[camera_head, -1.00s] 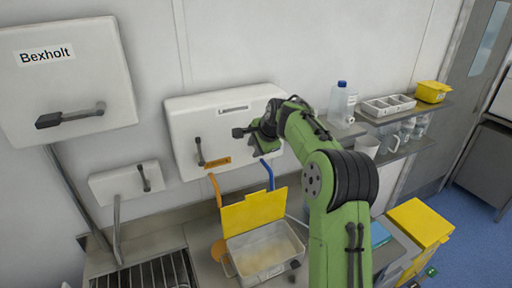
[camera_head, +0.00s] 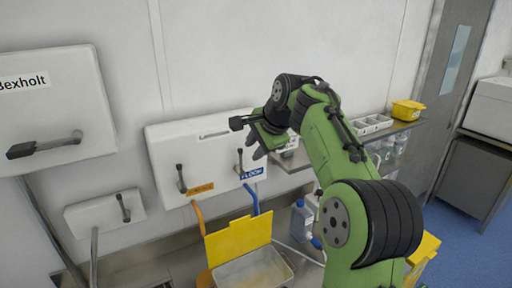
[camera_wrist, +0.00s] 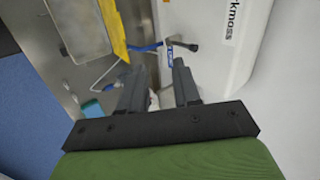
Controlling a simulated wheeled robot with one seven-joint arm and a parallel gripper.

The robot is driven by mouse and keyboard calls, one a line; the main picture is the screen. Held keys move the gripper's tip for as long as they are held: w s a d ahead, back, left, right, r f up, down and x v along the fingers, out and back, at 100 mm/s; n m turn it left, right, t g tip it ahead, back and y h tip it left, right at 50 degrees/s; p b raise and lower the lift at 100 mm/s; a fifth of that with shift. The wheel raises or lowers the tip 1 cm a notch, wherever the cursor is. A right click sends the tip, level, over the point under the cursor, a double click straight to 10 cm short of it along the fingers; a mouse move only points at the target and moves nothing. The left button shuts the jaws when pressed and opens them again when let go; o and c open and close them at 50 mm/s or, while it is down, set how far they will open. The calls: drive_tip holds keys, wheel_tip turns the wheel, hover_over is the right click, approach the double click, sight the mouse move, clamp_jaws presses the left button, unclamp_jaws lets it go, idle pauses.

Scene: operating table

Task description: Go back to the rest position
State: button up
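My gripper (camera_head: 262,147) hangs in the air in front of the white wall box (camera_head: 165,150), near its right end. In the wrist view, the two fingers of my gripper (camera_wrist: 157,75) stand apart with nothing held between them. My green arm reaches in from the lower right of the head view and bends near its top. The box has a left lever (camera_head: 181,178) beside an orange label, and a right lever (camera_head: 240,162) beside a blue label. The right lever also shows in the wrist view (camera_wrist: 184,44), beyond the fingers.
A yellow-lidded container (camera_head: 238,240) stands below the box, with orange and blue hoses behind it. A shelf (camera_head: 405,127) holds a white divided tray (camera_head: 372,124) and a yellow box (camera_head: 407,110). Blue floor lies at right.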

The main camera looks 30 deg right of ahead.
idle(0.4)
drive_tip(key=s+a+f+n+g+h+b, duration=0.1)
drive_tip(key=s+a+f+n+b, duration=0.1)
drive_tip(key=s+a+f+n, duration=0.4)
drive_tip(key=s+a+f+n+h+b, duration=0.1)
drive_tip(key=s+a+f+n+b, duration=0.2)
drive_tip(key=s+a, duration=0.5)
drive_tip(key=s+f+n+b, duration=0.1)
drive_tip(key=s+f+n, duration=0.2)
drive_tip(key=s+f, duration=0.3)
drive_tip(key=s+f+n+y+b, duration=0.1)
drive_tip(key=s+f+n, duration=0.3)
drive_tip(key=s, duration=0.7)
wheel_tip(320, 180, down, 2)
drive_tip(key=shift+s+f+n+g+b, duration=0.15)
drive_tip(key=shift+s+n+g+b, duration=0.15)
drive_tip(key=shift+g+b, duration=0.1)
